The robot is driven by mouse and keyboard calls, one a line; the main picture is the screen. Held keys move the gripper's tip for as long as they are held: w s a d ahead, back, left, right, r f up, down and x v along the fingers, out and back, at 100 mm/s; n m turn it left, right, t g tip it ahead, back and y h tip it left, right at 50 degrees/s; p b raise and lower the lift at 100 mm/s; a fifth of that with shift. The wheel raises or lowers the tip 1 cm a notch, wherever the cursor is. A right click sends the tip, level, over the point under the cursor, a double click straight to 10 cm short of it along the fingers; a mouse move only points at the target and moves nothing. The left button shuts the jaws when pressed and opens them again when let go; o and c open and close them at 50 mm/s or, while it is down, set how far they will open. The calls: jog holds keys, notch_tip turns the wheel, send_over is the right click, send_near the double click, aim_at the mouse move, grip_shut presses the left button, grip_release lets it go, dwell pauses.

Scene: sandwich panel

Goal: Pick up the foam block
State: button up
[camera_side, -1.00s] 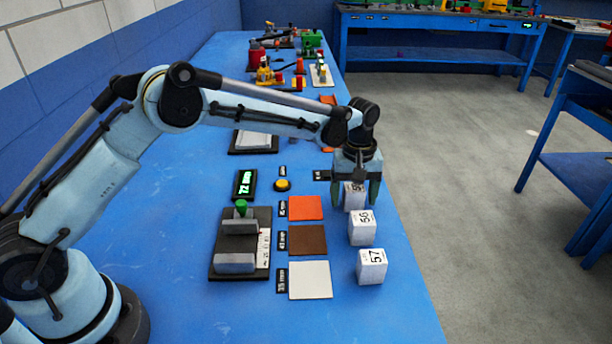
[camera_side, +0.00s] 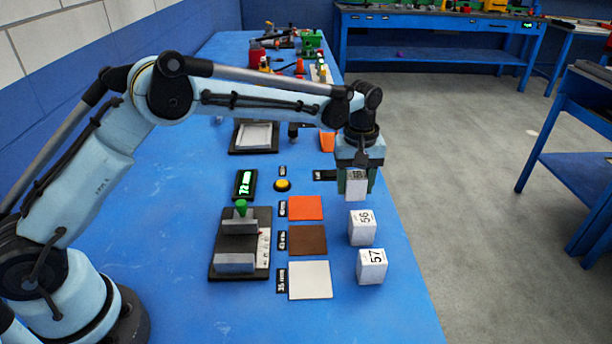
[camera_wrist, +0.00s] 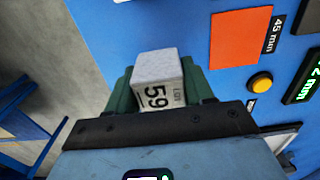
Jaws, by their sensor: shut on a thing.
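My gripper (camera_side: 357,178) is shut on a white foam block (camera_side: 355,190), which hangs between the green fingers. In the wrist view the same foam block (camera_wrist: 157,80) sits between the fingers (camera_wrist: 160,88) and shows the number 59. In the side view it appears a little above the blue table, near the right edge. The block's upper sides are partly hidden by the fingers. Two more white blocks stand on the table in front of it, one marked 56 (camera_side: 362,228) and one marked 57 (camera_side: 371,267).
Orange (camera_side: 306,208), brown (camera_side: 307,240) and white (camera_side: 310,280) square pads lie left of the blocks. Further left are a black fixture with grey bars (camera_side: 236,262), a yellow button (camera_side: 282,185) and a green display (camera_side: 245,184). The table's right edge is close to the blocks.

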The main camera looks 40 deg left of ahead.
jog(key=s+d+r, duration=0.3)
jog(key=d, duration=0.1)
jog(key=s+d+r, duration=0.4)
jog(key=shift+s+r, duration=0.4)
jog(key=s+a+r, duration=0.2)
jog(key=s+a, duration=0.6)
jog(key=a, duration=0.1)
send_near(239, 250)
jog(key=shift+f, duration=0.85)
jog(key=shift+f, duration=0.45)
jog(key=shift+f, duration=0.35)
jog(key=shift+f, duration=1.25)
dwell(1.2)
